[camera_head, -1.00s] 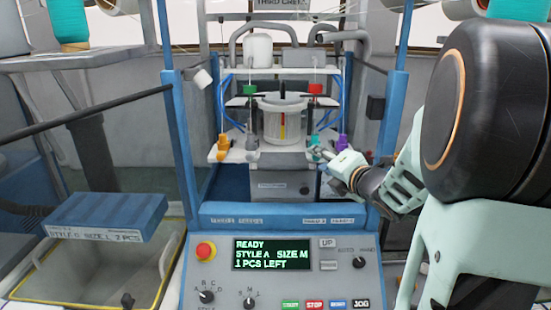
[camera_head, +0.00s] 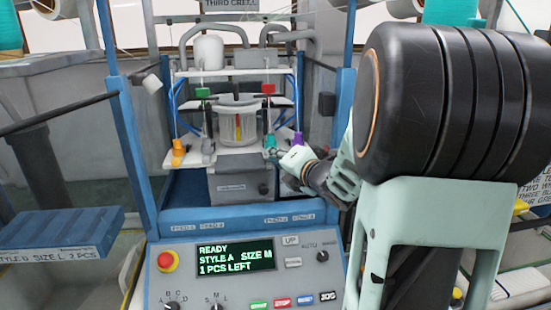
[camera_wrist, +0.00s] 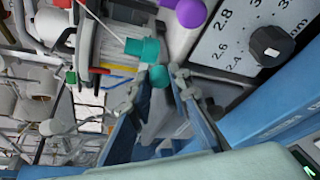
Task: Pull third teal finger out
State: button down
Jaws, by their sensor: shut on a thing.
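The teal finger (camera_head: 270,143) stands at the front right of the white machine plate in the head view, beside the purple one (camera_head: 298,139). In the wrist view its teal parts (camera_wrist: 145,48) show at and just beyond my fingertips, with a rounded teal end (camera_wrist: 160,77) between them. My gripper (camera_head: 281,156) is at the teal finger, shut on it; in the wrist view its two fingers (camera_wrist: 156,88) stand on either side of the rounded end. My gripper partly hides the teal finger in the head view. The purple finger also shows in the wrist view (camera_wrist: 190,12).
An orange finger (camera_head: 178,150) stands at the plate's left. A clear cylinder (camera_head: 238,125) is at the centre. Blue posts (camera_head: 122,130) frame the machine. The control panel (camera_head: 235,257) in front reads READY, STYLE A, SIZE M, 1 PCS LEFT. A blue tray (camera_head: 60,230) is at left.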

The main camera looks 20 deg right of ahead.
jog(key=shift+s+a+f+b, duration=0.1)
jog(key=shift+s+a+b, duration=0.1)
jog(key=shift+s+b, duration=0.4)
jog(key=shift+s+a+f+b, duration=0.1)
jog(key=shift+s+a+b, duration=0.1)
jog(key=shift+s, duration=0.65)
jog(key=c, duration=2.2)
grip_release()
jog(key=o, duration=0.4)
jog(key=shift+s+r, duration=0.2)
jog(key=shift+w, duration=0.1)
